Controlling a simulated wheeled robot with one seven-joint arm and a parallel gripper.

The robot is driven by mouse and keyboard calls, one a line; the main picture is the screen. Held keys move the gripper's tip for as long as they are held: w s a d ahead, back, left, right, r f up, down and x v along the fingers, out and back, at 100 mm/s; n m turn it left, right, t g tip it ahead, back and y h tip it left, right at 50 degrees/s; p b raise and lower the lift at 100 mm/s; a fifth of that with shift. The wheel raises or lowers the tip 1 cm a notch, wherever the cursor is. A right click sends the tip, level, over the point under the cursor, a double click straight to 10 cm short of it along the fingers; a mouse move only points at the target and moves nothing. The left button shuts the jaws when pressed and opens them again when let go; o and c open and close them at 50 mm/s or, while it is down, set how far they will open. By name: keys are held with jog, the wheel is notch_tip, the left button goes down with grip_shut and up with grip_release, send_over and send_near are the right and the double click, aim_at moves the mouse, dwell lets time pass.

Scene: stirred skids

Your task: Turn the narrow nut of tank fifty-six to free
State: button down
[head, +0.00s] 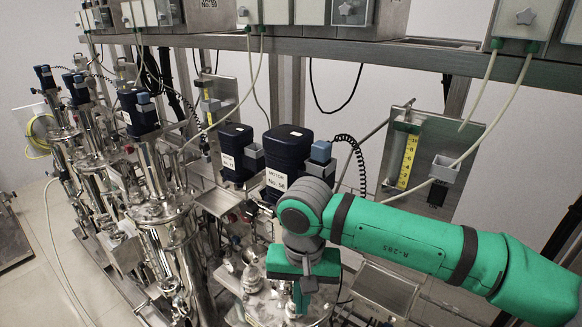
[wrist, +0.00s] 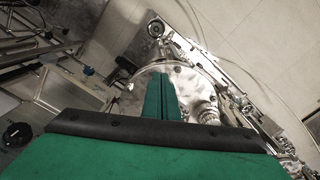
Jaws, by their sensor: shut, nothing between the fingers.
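A dark blue motor (head: 287,148) labelled No. 56 stands behind my wrist in the head view. Below it is the shiny metal lid of a tank (head: 257,308), partly covered by my arm. My green gripper (head: 299,301) points down over this lid. In the wrist view its two fingers (wrist: 162,80) are together, with nothing between them, above the round lid (wrist: 190,82). A ribbed metal fitting (wrist: 207,113) stands on the lid just right of the fingers. I cannot make out which fitting is the narrow nut; my gripper hides part of the lid.
More metal tanks (head: 166,212) with blue motors stand in a row at the left. A steel rail (head: 400,55) with hanging cables runs above. A panel with a yellow scale (head: 407,161) stands behind my arm. Bare floor (head: 35,260) shows at the far left.

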jog(key=shift+r, duration=0.35)
